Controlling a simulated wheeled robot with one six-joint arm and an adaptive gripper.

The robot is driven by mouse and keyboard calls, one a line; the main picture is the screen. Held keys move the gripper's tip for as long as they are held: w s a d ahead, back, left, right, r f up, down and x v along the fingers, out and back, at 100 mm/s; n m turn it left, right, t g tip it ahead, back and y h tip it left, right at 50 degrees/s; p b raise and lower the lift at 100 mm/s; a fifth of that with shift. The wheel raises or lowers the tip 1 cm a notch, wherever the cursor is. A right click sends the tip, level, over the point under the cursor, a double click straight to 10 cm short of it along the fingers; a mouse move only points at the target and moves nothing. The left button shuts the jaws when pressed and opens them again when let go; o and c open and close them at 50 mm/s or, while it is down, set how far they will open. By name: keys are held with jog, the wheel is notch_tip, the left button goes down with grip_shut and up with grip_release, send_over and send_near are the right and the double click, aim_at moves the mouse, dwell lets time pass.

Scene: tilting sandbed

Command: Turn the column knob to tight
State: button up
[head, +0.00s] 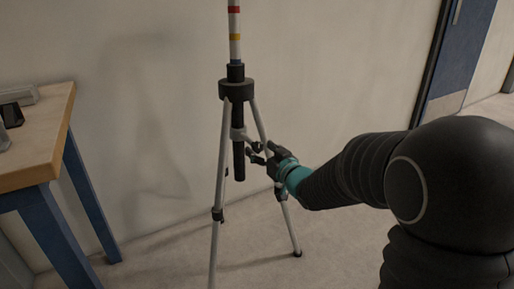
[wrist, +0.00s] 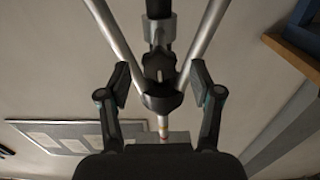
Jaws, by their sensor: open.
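A tripod (head: 236,90) with silver legs and a black hub stands on the floor, with a banded pole rising from it. Its black centre column (head: 239,163) hangs below the hub through a grey collar (head: 238,133). In the wrist view a dark lobed column knob (wrist: 159,67) shows in front of the collar (wrist: 159,30). In the head view I cannot make the knob out clearly beside my gripper. My gripper (head: 256,153) is open at the right of the column. In the wrist view its fingers (wrist: 160,75) stand either side of the knob, with gaps. The knob's setting cannot be read.
A wooden-topped table with blue legs (head: 43,136) stands at the left with dark items on it. A plain wall is close behind the tripod. A blue door (head: 462,50) is at the right. The tripod's legs spread around the column, near my gripper.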

jog(key=shift+x, duration=1.25)
jog(key=c, duration=1.1)
jog(key=shift+c, duration=0.2)
